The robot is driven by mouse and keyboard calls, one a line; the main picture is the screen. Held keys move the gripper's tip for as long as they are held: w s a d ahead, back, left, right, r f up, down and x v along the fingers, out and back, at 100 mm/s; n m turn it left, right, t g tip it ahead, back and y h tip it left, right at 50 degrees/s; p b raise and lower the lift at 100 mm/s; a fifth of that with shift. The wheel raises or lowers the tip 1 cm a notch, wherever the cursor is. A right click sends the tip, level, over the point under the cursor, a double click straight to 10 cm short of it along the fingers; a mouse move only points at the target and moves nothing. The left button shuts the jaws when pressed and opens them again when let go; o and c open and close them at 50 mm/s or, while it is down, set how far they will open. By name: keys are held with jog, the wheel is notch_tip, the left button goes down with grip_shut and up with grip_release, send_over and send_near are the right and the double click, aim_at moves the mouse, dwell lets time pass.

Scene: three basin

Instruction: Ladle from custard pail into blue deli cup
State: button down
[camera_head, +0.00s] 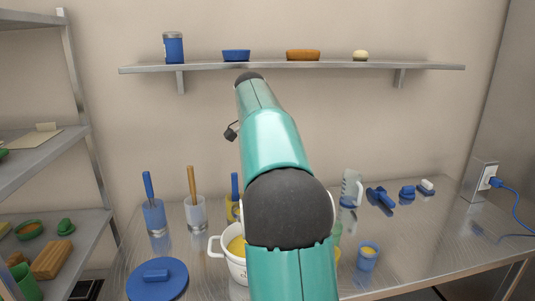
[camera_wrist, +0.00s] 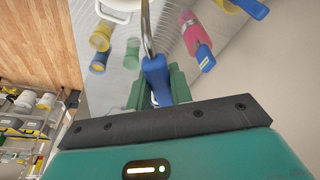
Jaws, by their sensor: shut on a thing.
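My gripper (camera_wrist: 157,84) is shut on the blue handle (camera_wrist: 156,70) of a ladle in the wrist view. The ladle's metal shaft (camera_wrist: 147,28) runs up towards the white pail (camera_wrist: 118,14); its bowl is out of view. In the head view the pail (camera_head: 229,268) holds yellow custard (camera_head: 236,246) and is partly hidden behind my arm. My gripper is hidden there too. The blue deli cup (camera_head: 366,261) stands to the right of my arm with yellow showing at its mouth. It also shows in the wrist view (camera_wrist: 98,63), left of the handle, apart from my gripper.
A green cup (camera_head: 337,233) is partly hidden beside my arm. A blue lid (camera_head: 157,283) lies front left. Holders with upright handles, one blue (camera_head: 154,217) and one clear (camera_head: 195,213), stand at the back left. A clear jug (camera_head: 350,190) stands back right. The right counter is mostly clear.

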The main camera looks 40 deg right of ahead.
jog(key=s+f+m+t+h, duration=0.2)
jog(key=s+f+m+t, duration=0.1)
jog(key=s+f+t, duration=1)
jog(key=shift+s+f+t, duration=0.2)
jog(key=shift+s+t, duration=1.2)
jog(key=shift+t, duration=0.9)
jog(key=shift+a, duration=0.1)
